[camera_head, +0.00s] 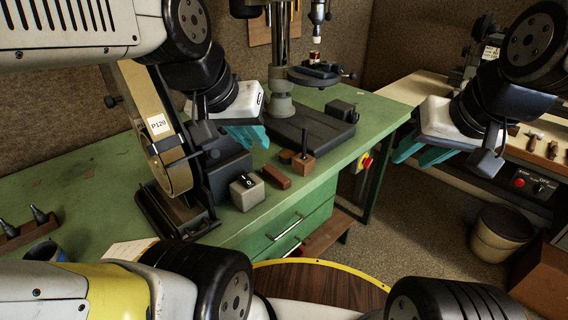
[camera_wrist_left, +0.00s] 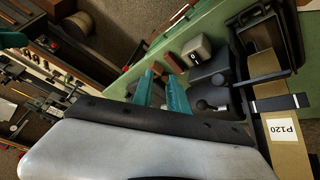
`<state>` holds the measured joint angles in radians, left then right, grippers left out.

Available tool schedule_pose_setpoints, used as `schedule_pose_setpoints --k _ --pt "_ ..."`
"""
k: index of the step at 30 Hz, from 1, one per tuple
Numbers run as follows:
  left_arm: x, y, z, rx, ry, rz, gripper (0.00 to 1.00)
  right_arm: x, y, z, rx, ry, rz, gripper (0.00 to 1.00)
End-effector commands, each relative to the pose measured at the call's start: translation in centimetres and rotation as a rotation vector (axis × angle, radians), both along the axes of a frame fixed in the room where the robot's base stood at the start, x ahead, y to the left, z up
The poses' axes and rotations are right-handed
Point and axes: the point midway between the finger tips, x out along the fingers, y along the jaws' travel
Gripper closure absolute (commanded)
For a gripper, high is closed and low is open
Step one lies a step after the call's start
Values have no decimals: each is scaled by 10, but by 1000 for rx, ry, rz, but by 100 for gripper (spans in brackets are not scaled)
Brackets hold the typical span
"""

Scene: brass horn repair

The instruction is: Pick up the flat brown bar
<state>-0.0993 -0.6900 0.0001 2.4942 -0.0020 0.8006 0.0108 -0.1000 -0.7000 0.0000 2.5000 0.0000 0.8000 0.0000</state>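The flat brown bar (camera_head: 277,177) lies on the green bench near its front edge, between a grey switch box and a wooden block. In the left wrist view a reddish-brown piece that looks like the bar (camera_wrist_left: 173,62) shows just beyond the fingertips. My left gripper (camera_head: 250,137) hangs above and behind the bar, apart from it. Its two teal fingers are spread with nothing between them, as the left wrist view shows (camera_wrist_left: 162,77). My right gripper (camera_head: 420,157) is over the floor gap right of the bench, fingers apart and empty.
The switch box (camera_head: 246,192) stands left of the bar, the wooden block with a dark peg (camera_head: 303,165) right of it. A belt sander (camera_head: 165,130) rises at the left. A drill press (camera_head: 281,105) stands behind. A round wooden top (camera_head: 320,285) is in front.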

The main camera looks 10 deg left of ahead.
Motion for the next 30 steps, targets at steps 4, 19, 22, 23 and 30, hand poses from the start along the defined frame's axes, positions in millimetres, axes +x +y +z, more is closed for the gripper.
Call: schedule_pose_setpoints --k 4,19,22,23,30 --pt "22 2 -2 -17 68 68 49 0 0 0 0 0 0 64" --pt "175 12 -89 -77 449 601 45 0 0 0 0 0 0 64" --pt "198 13 -120 -74 508 707 45 0 0 0 0 0 0 64" --pt "204 13 -129 -73 522 735 45 0 0 0 0 0 0 64" --pt "229 14 -174 -65 584 878 45 0 0 0 0 0 0 64"
